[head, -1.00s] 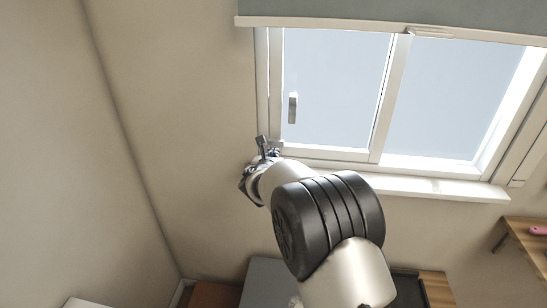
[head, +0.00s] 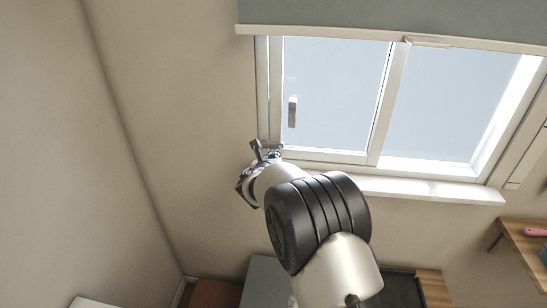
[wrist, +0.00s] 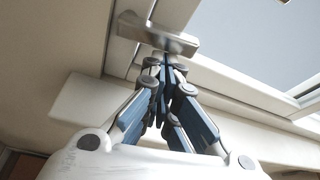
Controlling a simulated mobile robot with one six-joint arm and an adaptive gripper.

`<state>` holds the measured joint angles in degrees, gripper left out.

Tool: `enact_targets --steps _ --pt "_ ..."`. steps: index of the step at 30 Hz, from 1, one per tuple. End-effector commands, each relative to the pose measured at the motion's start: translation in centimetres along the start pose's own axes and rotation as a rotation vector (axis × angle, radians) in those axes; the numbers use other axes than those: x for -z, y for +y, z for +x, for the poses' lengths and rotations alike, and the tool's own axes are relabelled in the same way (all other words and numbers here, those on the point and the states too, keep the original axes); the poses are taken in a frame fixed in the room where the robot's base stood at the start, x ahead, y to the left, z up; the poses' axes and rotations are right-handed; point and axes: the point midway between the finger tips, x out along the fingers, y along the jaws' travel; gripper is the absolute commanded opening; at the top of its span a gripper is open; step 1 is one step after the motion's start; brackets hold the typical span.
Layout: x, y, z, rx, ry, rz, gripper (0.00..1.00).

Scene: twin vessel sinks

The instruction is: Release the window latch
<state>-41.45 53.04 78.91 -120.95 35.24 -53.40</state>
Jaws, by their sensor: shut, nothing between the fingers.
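The window latch (wrist: 157,35) is a grey metal lever on the white window frame. It crosses the top of the wrist view, just beyond my fingertips. In the head view the latch (head: 256,149) is a small dark bar at the window's lower left corner, tilted with its top to the left. My gripper (wrist: 166,62) is shut and empty, its blue-and-grey fingers together. The tips are right at the lever's underside and appear to touch it; the exact contact is hard to tell. In the head view my gripper (head: 268,157) is partly hidden by my wrist.
The window (head: 335,95) has two panes and a small grey handle (head: 292,112) on the left one. A white sill (head: 425,189) runs below, and a blind (head: 400,15) hangs above. Bare wall lies left of the frame. A wooden shelf (head: 520,240) is at the right.

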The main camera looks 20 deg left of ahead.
Motion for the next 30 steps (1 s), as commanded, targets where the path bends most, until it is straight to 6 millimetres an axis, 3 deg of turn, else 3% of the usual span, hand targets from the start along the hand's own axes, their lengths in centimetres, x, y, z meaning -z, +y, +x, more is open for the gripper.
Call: enact_targets --steps 30 --pt "-4.3 -0.7 -1.5 0.293 -0.002 -0.834 0.0"
